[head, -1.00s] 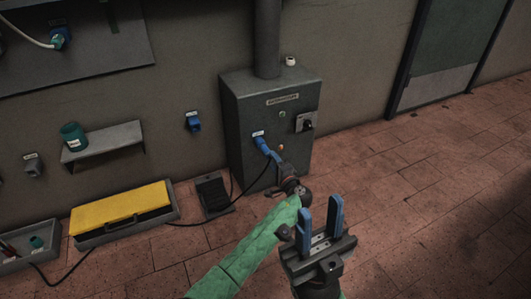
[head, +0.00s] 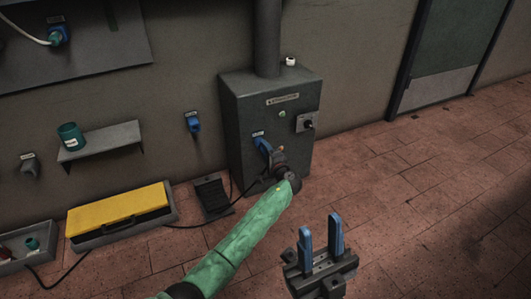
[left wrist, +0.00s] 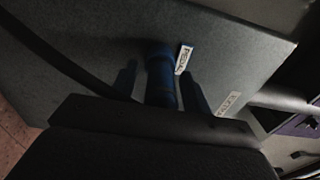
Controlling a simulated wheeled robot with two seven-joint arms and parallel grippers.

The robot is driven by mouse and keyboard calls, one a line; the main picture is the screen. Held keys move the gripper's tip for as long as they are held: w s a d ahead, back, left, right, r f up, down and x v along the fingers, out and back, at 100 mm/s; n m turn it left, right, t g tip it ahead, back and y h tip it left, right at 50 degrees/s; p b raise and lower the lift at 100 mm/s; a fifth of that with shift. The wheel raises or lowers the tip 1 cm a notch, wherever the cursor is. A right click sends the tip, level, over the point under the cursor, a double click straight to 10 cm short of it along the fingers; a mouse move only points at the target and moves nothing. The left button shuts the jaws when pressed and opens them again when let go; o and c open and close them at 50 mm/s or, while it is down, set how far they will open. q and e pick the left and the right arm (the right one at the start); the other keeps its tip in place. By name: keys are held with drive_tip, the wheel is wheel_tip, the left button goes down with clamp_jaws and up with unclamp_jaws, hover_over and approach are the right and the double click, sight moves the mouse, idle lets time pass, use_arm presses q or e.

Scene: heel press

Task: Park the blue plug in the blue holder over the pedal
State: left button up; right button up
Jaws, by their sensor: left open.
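The blue plug (head: 263,145) sits in the front of the grey cabinet (head: 240,110), under a small label. It also shows in the left wrist view (left wrist: 160,75), between my left gripper's two fingers. My left gripper (head: 272,153) is open around the plug, with visible gaps at both sides. The gripper partly hides the plug in the head view. The blue holder (head: 193,123) is on the wall left of the cabinet, above the black pedal (head: 212,193). My right gripper (head: 321,235) is open and empty, over the floor at the lower middle.
A wall shelf (head: 105,142) carries a teal cup (head: 71,136). A yellow-topped case (head: 118,209) and a grey tray (head: 20,262) stand on the floor at left. Black cables run along the floor. The floor right of the cabinet is clear.

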idle(0.5)
use_arm(q)
drive_tip(key=shift+c, duration=0.4)
clamp_jaws()
drive_tip(key=shift+s+d+r, duration=0.1)
drive_tip(key=shift+s, duration=0.1)
drive_tip(key=shift+s, duration=0.1)
drive_tip(key=shift+p+v, duration=0.5)
drive_tip(key=shift+v, duration=0.55)
drive_tip(key=shift+p+v, duration=0.3)
drive_tip(key=shift+v, duration=0.75)
drive_tip(key=shift+s+d, duration=0.3)
drive_tip(key=shift+s, duration=0.25)
